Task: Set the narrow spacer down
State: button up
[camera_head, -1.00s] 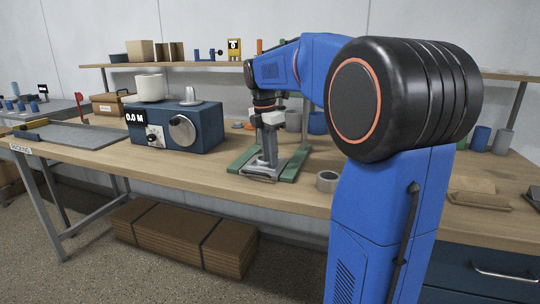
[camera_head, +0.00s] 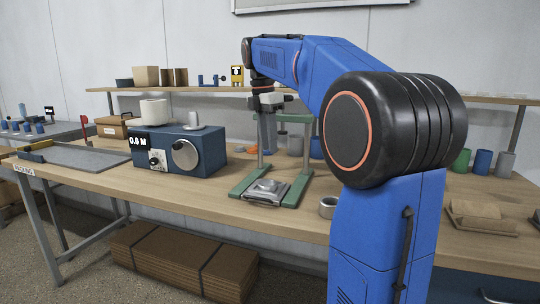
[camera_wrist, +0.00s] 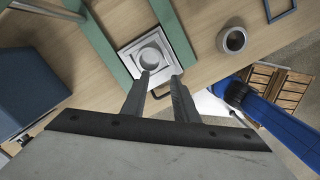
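My gripper (camera_wrist: 159,78) is open, with nothing between its two fingers. On the stand's base lies a small grey square stack (camera_head: 265,188). In the wrist view the stack (camera_wrist: 149,56) shows nested square edges around a round centre, just beyond the fingertips in the picture. The narrow spacer may be one of those square pieces; I cannot tell which. The fingers are apart from the stack.
A grey ring (camera_wrist: 234,40) stands on the table right of the stand. A blue gauge box (camera_head: 178,155) with a white cup (camera_head: 154,112) stands on the left. A shelf (camera_head: 180,89) runs behind. The tabletop in front of the gauge box is clear.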

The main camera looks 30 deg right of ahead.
jog(key=shift+r, duration=0.25)
jog(key=s+a+f+m+t, duration=0.1)
jog(key=s+a+f+m, duration=0.3)
jog(key=s+f, duration=0.5)
jog(key=s+a+f+m+t, duration=0.2)
jog(key=s+a+f+m, duration=0.3)
jog(key=s+f+m, duration=0.3)
jog(key=s+a+f+m+t+y, duration=0.1)
jog(key=s+a+f+m, duration=0.4)
jog(key=s+f, duration=0.5)
jog(key=shift+s+a+f+m+t, duration=0.2)
jog(key=shift+s+f+m+t, duration=0.2)
jog(key=shift+f+m+t, duration=0.15)
